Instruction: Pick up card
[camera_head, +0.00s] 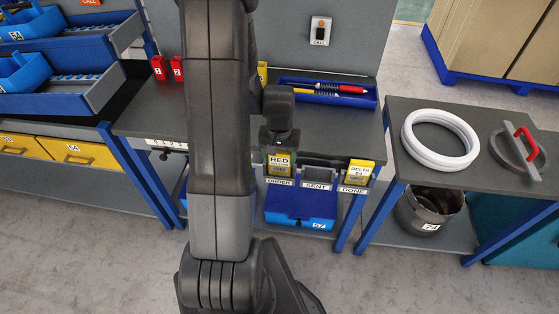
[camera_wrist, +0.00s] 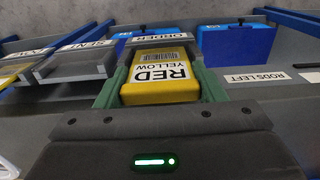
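A yellow card (camera_wrist: 160,78) printed "RED YELLOW" with a barcode stands in the slot marked ORDER, close in front of the wrist camera. It also shows in the head view (camera_head: 281,163), partly dark at its top under my gripper. My gripper (camera_wrist: 160,88) has its two green fingers on either side of the card, close along its side edges. No clear gap shows between fingers and card, but I cannot tell whether they press on it. In the head view, my gripper (camera_head: 280,146) is directly above the card at the front edge of the workbench.
The SENT slot (camera_head: 318,175) looks empty. The DONE slot holds another yellow card, "DELTA" (camera_head: 358,172). A blue bin (camera_head: 300,208) is below the slots. A blue tray of tools (camera_head: 328,92) lies behind. A side table with a white ring (camera_head: 440,140) stands right.

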